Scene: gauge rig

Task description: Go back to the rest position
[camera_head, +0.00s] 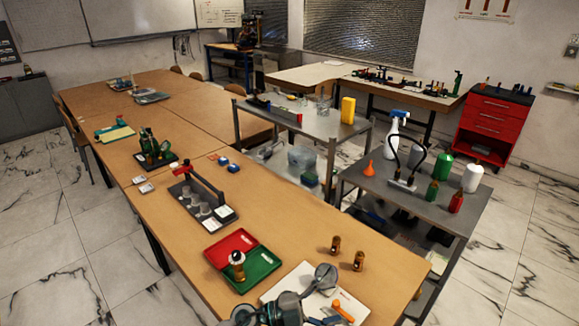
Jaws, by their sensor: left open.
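My left gripper (288,307) shows at the bottom edge, low over the near end of the long wooden table (300,225). It is open, and I see nothing held in it. Its lower parts are cut off by the frame. A white board (347,304) lies just beside and behind it, with an orange-handled tool (343,311) on it. A grey round-headed part (326,277) stands out over the board; I cannot tell whether it touches it. My right gripper is not in view.
A red and green tray (262,270) holds a brass fitting (238,263). Two brass fittings (335,244) (358,261) stand near the right edge. A dark rack (188,194) lies farther back. A grey cart (450,215) with bottles stands right. Bare tabletop lies between them.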

